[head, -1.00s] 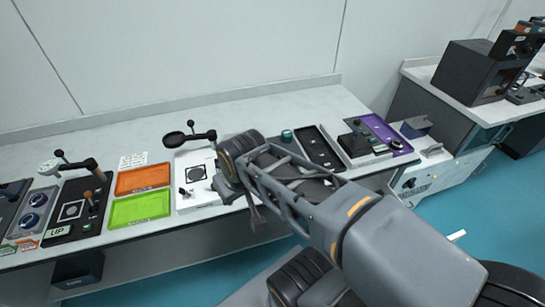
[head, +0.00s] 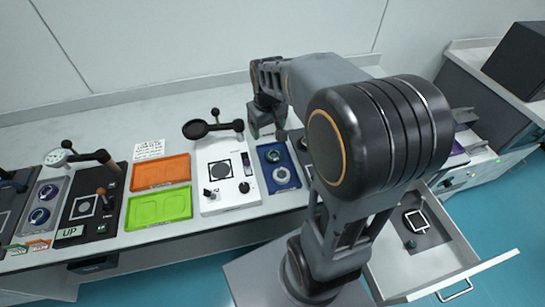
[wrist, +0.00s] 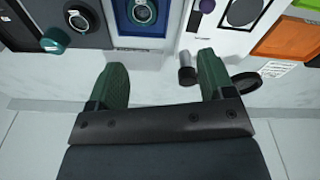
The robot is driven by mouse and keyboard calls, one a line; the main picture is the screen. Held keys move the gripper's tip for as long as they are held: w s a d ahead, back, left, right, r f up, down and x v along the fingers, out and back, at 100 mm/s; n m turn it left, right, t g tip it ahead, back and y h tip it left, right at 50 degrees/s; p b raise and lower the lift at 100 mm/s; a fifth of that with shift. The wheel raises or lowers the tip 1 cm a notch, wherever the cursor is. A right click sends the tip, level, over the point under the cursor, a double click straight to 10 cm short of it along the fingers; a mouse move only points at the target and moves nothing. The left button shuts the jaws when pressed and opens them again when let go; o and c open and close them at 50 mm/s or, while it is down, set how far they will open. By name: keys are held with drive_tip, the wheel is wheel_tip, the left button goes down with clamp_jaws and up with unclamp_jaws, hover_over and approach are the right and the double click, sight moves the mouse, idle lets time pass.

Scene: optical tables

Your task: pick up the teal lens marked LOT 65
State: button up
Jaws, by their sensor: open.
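A teal lens (head: 273,155) sits in a blue tray (head: 264,181), above a pale ring; one teal-rimmed lens (wrist: 143,11) shows in the blue tray in the wrist view. In the head view my arm hides part of the bench.
A white panel (head: 232,195) with a black magnifier arm (head: 212,127) stands left of the blue tray. Orange (head: 160,172) and green (head: 157,208) trays lie further left. An open drawer (head: 436,270) juts out at right, holding a small teal piece (head: 410,243).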

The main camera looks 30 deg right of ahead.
drive_tip(key=w+d+f+g, duration=0.1)
drive_tip(key=w+d+f, duration=0.3)
drive_tip(key=f, duration=0.1)
hover_over(273, 153)
drive_tip(key=f, duration=0.7)
drive_tip(key=shift+s+a+f, duration=0.15)
drive_tip(key=shift+s+f, duration=0.05)
drive_tip(key=shift+w+f, duration=0.1)
drive_tip(key=shift+f, duration=3.1)
drive_tip(key=c, duration=0.8)
drive_tip(key=shift+r, duration=0.1)
